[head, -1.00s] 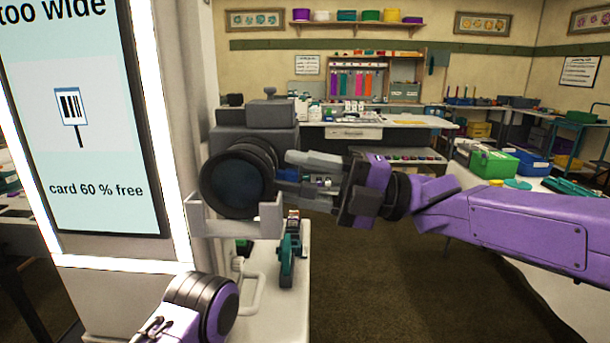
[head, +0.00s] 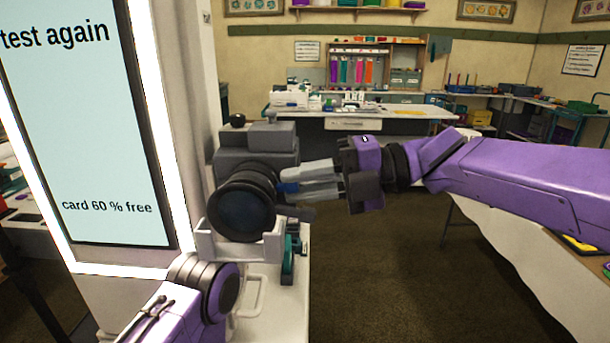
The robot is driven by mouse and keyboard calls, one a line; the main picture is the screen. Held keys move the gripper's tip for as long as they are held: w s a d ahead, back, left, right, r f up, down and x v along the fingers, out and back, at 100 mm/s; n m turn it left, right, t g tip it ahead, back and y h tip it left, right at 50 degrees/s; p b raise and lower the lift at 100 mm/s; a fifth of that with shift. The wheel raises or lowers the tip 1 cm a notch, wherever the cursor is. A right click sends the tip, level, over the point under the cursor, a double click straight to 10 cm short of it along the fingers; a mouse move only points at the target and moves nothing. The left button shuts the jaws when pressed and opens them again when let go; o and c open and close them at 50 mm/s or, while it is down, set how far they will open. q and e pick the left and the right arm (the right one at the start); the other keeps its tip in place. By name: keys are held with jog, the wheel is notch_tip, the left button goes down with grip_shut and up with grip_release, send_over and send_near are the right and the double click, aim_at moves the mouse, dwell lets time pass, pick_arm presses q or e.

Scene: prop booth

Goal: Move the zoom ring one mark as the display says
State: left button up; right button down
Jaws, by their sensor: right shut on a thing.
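The display (head: 85,130) at the left reads "test again" and, lower down, "card 60 % free". The grey camera (head: 257,150) stands right of it, its dark lens (head: 242,208) facing me in a pale cradle (head: 215,245). My right gripper (head: 286,180) comes in from the right and is shut at the right side of the lens, on the zoom ring (head: 262,178). The fingers hide part of the ring, and I cannot make out its marks. My left arm shows at the bottom left, but its gripper is out of view.
A pale stand (head: 265,300) carries the camera, with a green and dark item (head: 289,258) beside the cradle. A workbench (head: 365,115) with small goods stands at the back. The carpet between is clear.

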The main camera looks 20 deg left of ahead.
jog(key=c, duration=1)
grip_release()
jog(key=shift+d, duration=0.1)
jog(key=shift+w+d, duration=0.15)
jog(key=shift+d, duration=0.15)
jog(key=b+v, duration=0.2)
jog(key=v, duration=0.7)
jog(key=shift+d+r, duration=0.15)
jog(key=shift+d, duration=0.2)
